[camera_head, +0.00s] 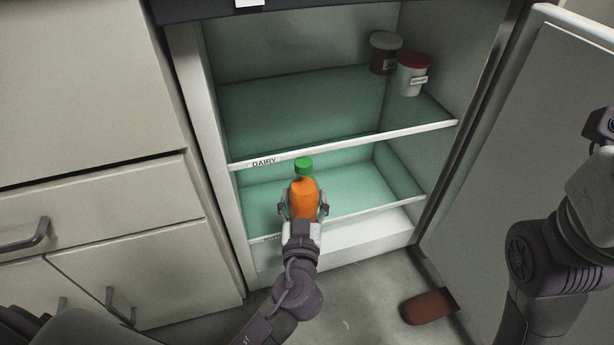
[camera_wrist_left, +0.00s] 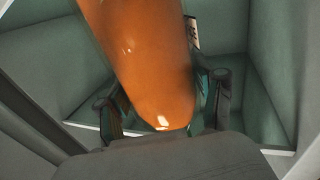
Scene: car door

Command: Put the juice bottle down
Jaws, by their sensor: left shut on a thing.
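The juice bottle (camera_head: 304,199) is orange with a green cap (camera_head: 303,167). My left gripper (camera_head: 304,208) is shut on it and holds it upright at the front of the open fridge, before the lower shelf (camera_head: 345,188). In the left wrist view the orange bottle (camera_wrist_left: 150,60) fills the middle between the gripper's fingers (camera_wrist_left: 165,100). Whether its base touches the shelf cannot be told. My right arm shows at the right edge of the head view; the state of its gripper (camera_head: 600,128) is unclear.
The upper shelf (camera_head: 300,105), its edge labelled DAIRY, carries a dark tub (camera_head: 385,52) and a white tub with a red lid (camera_head: 412,74) at the back right. The lower shelf looks bare. The open fridge door (camera_head: 530,150) stands at right. A reddish-brown object (camera_head: 428,308) lies on the floor.

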